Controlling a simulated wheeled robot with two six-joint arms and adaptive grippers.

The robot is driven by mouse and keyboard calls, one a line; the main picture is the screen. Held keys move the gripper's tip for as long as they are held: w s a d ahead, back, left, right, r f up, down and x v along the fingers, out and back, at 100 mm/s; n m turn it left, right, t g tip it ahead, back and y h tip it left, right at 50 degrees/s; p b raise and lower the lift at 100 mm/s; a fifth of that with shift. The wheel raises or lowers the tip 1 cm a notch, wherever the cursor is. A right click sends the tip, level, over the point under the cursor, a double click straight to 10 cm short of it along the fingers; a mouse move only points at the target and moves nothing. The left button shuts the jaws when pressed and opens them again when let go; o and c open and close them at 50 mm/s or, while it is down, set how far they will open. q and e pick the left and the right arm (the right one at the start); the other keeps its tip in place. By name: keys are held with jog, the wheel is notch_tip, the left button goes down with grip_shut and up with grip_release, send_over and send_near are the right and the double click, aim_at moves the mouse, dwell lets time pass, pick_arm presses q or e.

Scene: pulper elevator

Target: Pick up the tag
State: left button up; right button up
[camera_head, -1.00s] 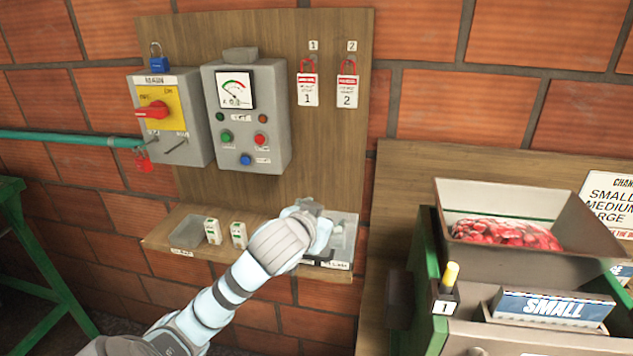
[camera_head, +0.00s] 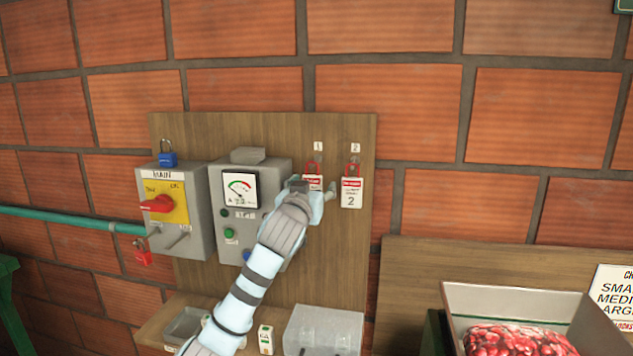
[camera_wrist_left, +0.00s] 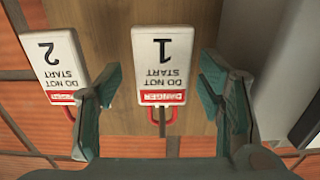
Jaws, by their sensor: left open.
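Tag 1 (camera_head: 312,182), a white "DANGER / DO NOT START" card with a red hasp, hangs on the wooden board under label 1. It is mostly hidden behind my left gripper (camera_head: 312,196) in the head view. In the left wrist view tag 1 (camera_wrist_left: 160,62) appears upside down, between the open fingers of my left gripper (camera_wrist_left: 165,105) and apart from both. Tag 2 (camera_head: 351,192) hangs to its right under label 2; in the left wrist view tag 2 (camera_wrist_left: 55,62) lies outside the left finger. My right gripper is not in view.
The grey meter box (camera_head: 240,190) stands close to the left of the tags, with the main switch box (camera_head: 165,205) beyond it. A shelf with a clear bin (camera_head: 322,330) is below. A hopper (camera_head: 590,325) of red cherries stands at lower right.

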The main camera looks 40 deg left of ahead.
pick_arm(q)
jog(key=shift+w+a, duration=0.3)
jog(key=shift+w, duration=0.1)
jog(key=shift+w+a+f, duration=0.1)
jog(key=shift+w+f, duration=0.05)
jog(key=shift+f, duration=0.05)
jog(key=shift+c, duration=0.2)
jog(key=shift+s+d+r, duration=0.15)
jog(key=shift+s+d, duration=0.05)
jog(key=shift+d, duration=0.05)
jog(key=c, duration=1.1)
jog(key=shift+w+a, duration=0.1)
jog(key=shift+a, duration=0.05)
